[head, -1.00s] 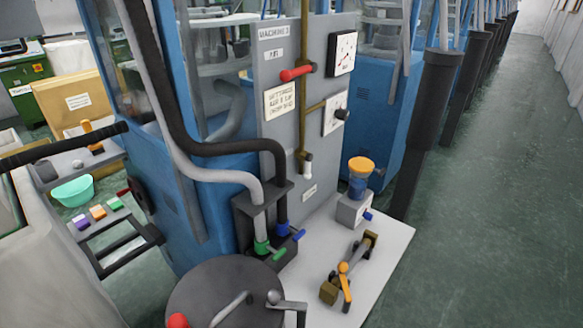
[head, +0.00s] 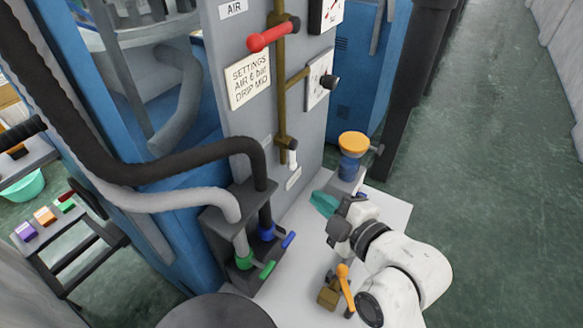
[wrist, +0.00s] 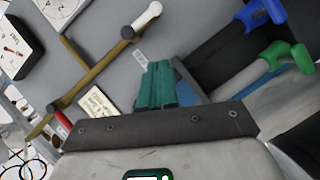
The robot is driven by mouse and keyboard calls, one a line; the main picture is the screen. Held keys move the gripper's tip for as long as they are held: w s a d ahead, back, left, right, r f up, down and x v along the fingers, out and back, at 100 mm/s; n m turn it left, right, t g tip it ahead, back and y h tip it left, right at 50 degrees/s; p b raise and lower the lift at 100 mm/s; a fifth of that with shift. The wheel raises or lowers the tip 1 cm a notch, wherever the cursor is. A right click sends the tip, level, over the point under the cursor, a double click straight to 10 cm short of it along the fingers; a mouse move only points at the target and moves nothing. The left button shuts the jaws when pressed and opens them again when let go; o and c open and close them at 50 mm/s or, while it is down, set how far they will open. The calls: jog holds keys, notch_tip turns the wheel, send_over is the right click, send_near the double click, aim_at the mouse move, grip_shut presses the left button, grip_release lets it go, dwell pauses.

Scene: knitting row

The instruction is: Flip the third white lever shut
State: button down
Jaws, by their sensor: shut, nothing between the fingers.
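A short white lever (head: 292,158) sits at the lower end of the brass pipe (head: 280,95) on the grey panel. Its handle points down, roughly in line with the pipe. It also shows in the wrist view (wrist: 147,15), at the top. It is the only white lever I can make out. My gripper (head: 323,203) has teal fingers, which also show in the wrist view (wrist: 157,85). They are shut and empty, pointing toward the panel. In the head view they are below and right of the white lever, apart from it.
A red lever (head: 268,38) sits higher on the pipe. Green (head: 267,270) and blue (head: 288,240) handles stand at the hose block, left of my gripper. The yellow-topped oiler (head: 354,145) stands close behind my gripper. An orange lever (head: 345,285) lies below my arm.

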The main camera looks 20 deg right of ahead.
jog(key=shift+w, duration=0.1)
jog(key=p, duration=0.2)
send_near(292, 156)
jog(key=w+a+f, duration=0.3)
jog(key=w+a, duration=0.1)
jog(key=shift+w+d+f, duration=0.8)
jog(key=shift+w+d, duration=0.1)
jog(key=shift+w, duration=0.1)
jog(key=shift+w+f+b, duration=0.1)
jog(key=shift+f+b, duration=0.05)
jog(key=shift+b, duration=0.3)
jog(key=shift+b, duration=0.3)
